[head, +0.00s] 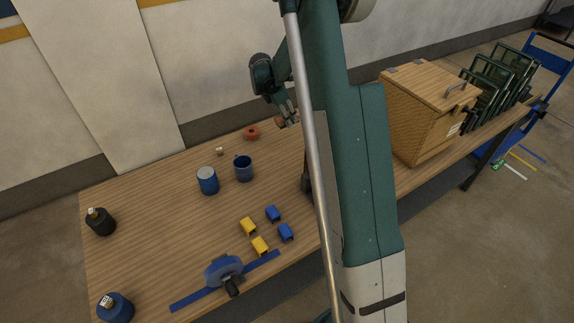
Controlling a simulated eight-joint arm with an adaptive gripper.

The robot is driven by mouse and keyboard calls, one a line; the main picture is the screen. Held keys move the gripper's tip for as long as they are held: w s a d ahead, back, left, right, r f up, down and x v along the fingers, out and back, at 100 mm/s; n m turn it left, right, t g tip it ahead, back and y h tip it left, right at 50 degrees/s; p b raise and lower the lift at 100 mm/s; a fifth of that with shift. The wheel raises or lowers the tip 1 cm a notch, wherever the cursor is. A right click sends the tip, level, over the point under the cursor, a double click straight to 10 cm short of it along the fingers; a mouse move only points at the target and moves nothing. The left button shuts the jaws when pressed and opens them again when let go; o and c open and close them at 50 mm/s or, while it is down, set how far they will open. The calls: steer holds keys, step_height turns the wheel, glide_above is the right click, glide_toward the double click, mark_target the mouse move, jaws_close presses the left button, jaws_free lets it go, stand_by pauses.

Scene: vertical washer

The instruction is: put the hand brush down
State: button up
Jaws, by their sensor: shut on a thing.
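My gripper (288,116) is near the far edge of the wooden table (150,210), just left of my arm link. It is shut on a small reddish-brown piece (280,121), which I take to be part of the hand brush. The rest of the brush is hidden behind my gripper and arm. I cannot tell whether the brush touches the table.
An orange-red ring (252,132) lies close left of my gripper. A blue can (207,181), blue mug (243,168) and several yellow and blue blocks (260,245) stand nearer. A wooden box (430,110) stands right. The table's left middle is clear.

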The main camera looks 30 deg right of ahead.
steer(key=s+a, duration=0.9)
steer(key=s, duration=0.5)
steer(key=shift+f, duration=3.15)
steer(key=shift+b, duration=0.3)
steer(key=shift+f, duration=1.85)
steer(key=shift+f+b, duration=0.15)
steer(key=shift+b, duration=0.2)
steer(key=o, duration=0.9)
